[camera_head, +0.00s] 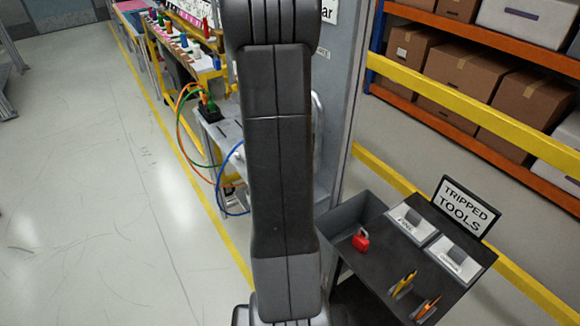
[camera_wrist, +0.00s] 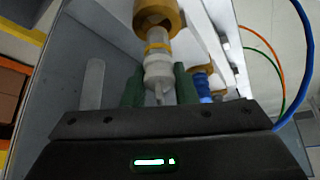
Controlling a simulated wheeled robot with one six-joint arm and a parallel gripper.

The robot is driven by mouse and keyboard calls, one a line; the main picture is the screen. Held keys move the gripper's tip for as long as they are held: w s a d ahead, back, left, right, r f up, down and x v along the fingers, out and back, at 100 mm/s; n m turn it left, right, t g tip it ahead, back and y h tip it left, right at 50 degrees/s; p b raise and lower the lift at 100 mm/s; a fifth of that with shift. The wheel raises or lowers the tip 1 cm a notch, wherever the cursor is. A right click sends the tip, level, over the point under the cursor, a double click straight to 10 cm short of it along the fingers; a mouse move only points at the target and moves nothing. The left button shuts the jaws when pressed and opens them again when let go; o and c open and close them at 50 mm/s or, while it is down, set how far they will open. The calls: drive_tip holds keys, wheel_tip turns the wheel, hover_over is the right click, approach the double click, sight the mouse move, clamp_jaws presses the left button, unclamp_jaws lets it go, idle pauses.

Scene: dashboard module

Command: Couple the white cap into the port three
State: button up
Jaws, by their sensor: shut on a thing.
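In the wrist view the white cap (camera_wrist: 158,72) is between the two green fingers of my gripper (camera_wrist: 160,88), which is shut on it. A yellow band and a translucent section lie beyond the cap. They run up to a brass-coloured port fitting (camera_wrist: 156,14) at the top, in line with the cap. I cannot tell how deep the cap sits in that fitting, and no port number is readable. To the right, a blue cap (camera_wrist: 203,86) sits at another brass-coloured fitting. In the head view my arm hides the gripper and the white cap.
Blue, green and orange cables (camera_head: 182,130) loop beside the bench at left. A dark cart (camera_head: 375,270) at lower right carries a red padlock (camera_head: 361,240) and a "TRIPPED TOOLS" sign (camera_head: 466,208). Shelves with boxes stand at upper right. The floor at left is clear.

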drive_tip(key=shift+f+b, duration=1.8)
drive_tip(key=shift+b, duration=0.05)
drive_tip(key=o, duration=1.1)
drive_tip(key=shift+r, duration=0.1)
drive_tip(key=p+v, duration=0.8)
drive_tip(key=v, duration=0.5)
drive_tip(key=shift+s+r, duration=0.2)
drive_tip(key=shift+r, duration=0.05)
